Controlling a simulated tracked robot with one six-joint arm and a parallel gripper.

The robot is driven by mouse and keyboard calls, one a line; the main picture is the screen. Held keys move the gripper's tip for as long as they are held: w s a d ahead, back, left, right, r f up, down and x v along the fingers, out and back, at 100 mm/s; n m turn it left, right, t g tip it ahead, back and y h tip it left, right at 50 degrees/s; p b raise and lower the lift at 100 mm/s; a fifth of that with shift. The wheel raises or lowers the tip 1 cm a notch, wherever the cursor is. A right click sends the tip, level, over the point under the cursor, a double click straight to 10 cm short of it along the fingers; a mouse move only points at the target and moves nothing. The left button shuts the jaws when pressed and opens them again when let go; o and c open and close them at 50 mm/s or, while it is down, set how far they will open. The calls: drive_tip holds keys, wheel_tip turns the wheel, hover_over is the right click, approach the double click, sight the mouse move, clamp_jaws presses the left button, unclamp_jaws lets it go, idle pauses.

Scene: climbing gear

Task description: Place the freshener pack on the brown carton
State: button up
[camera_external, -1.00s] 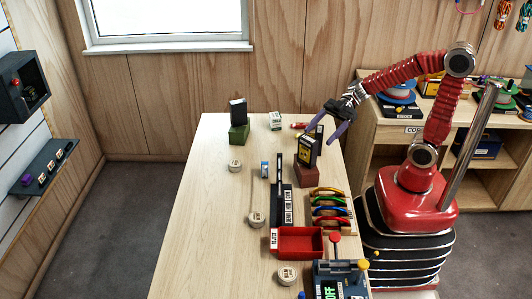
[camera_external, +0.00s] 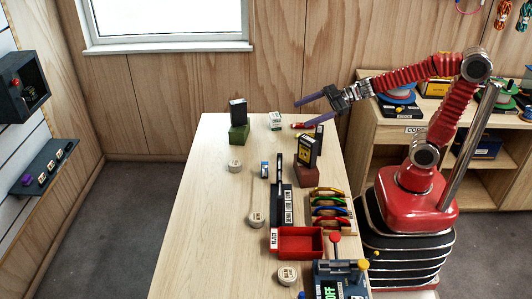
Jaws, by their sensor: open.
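My gripper (camera_external: 302,115) has two purple fingers spread open with nothing between them. It is in the air over the far right edge of the table, pointing left. I cannot tell for sure which item is the freshener pack or the brown carton. A black pack with a yellow-edged label (camera_external: 306,151) stands upright on a reddish-brown block (camera_external: 306,174), below my gripper in the picture. A dark pack (camera_external: 238,112) stands on a green block (camera_external: 239,133) at the far left.
A small red item (camera_external: 298,125) lies near my gripper. A dark labelled rack (camera_external: 281,198), a rack of coloured rings (camera_external: 327,208), a red tray (camera_external: 296,241) and a lever panel (camera_external: 339,280) fill the right side. Round labelled discs (camera_external: 235,166) dot the table. Its left side is mostly clear.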

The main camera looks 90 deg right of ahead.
drive_tip(key=s+d+m+g+h, duration=0.2)
drive_tip(key=s+d+m+h, duration=0.4)
drive_tip(key=h, duration=0.1)
drive_tip(key=s+a+f+g+y, duration=0.1)
drive_tip(key=s+a+f+g, duration=0.2)
drive_tip(key=s+a, duration=0.2)
drive_tip(key=s+a+f+g+y, duration=0.2)
drive_tip(key=s+a, duration=0.3)
drive_tip(key=s, duration=0.5)
drive_tip(key=shift+s+a+f+g, duration=0.15)
drive_tip(key=shift+f+g, duration=0.55)
drive_tip(key=shift+f, duration=0.2)
drive_tip(key=shift+o, duration=0.6)
